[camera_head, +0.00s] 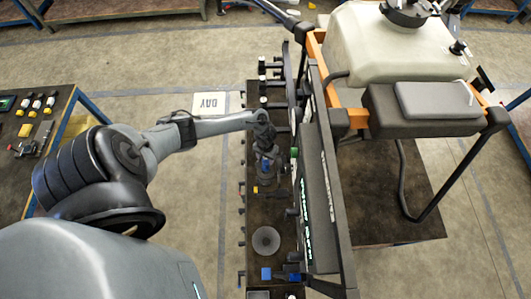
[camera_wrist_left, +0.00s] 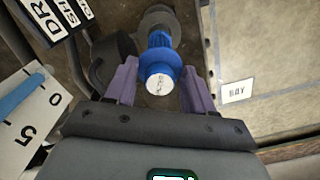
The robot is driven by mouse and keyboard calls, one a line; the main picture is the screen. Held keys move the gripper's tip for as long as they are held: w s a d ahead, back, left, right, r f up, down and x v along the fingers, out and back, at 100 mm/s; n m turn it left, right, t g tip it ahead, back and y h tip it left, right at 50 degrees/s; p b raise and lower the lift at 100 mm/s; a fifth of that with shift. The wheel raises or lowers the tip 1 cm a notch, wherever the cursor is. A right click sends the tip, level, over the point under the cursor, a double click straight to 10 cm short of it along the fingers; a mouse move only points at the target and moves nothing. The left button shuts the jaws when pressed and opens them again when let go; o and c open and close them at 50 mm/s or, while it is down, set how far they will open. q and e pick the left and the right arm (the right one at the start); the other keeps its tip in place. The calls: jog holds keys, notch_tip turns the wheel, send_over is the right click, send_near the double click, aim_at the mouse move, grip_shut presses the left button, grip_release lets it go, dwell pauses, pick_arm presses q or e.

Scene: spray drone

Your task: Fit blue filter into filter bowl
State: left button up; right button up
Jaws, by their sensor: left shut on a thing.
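The blue filter (camera_wrist_left: 158,52), with a white lettered end, sits between the fingers of my left gripper (camera_wrist_left: 160,85) in the left wrist view. The gripper is shut on it. In the head view my left gripper (camera_head: 265,150) is over the narrow dark bench, with a bit of the blue filter (camera_head: 264,166) below it. A grey round piece (camera_head: 266,240) lies on the bench nearer me; it shows beyond the filter in the wrist view (camera_wrist_left: 157,17). I cannot tell whether it is the filter bowl. My right gripper is not in view.
The drone frame (camera_head: 318,180), with a cream tank (camera_head: 390,45), stands close right of the bench. A dark cylindrical part (camera_wrist_left: 112,58) is beside the left finger. A blue item (camera_head: 266,274) is at the bench's near end. A side table (camera_head: 40,125) holds small bottles.

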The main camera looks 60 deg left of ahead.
pick_arm(q)
jog(key=shift+f+b, duration=0.7)
jog(key=shift+f, duration=0.6)
jog(key=shift+p, duration=0.3)
dwell(0.8)
jog(key=shift+p, duration=0.5)
dwell(0.4)
jog(key=shift+f+b, duration=0.4)
jog(key=shift+f, duration=0.15)
jog(key=shift+f+b, duration=0.7)
jog(key=shift+f, duration=0.25)
jog(key=shift+f+b, duration=0.75)
jog(key=shift+f, duration=0.15)
jog(key=shift+f+b, duration=0.7)
jog(key=shift+f, duration=0.25)
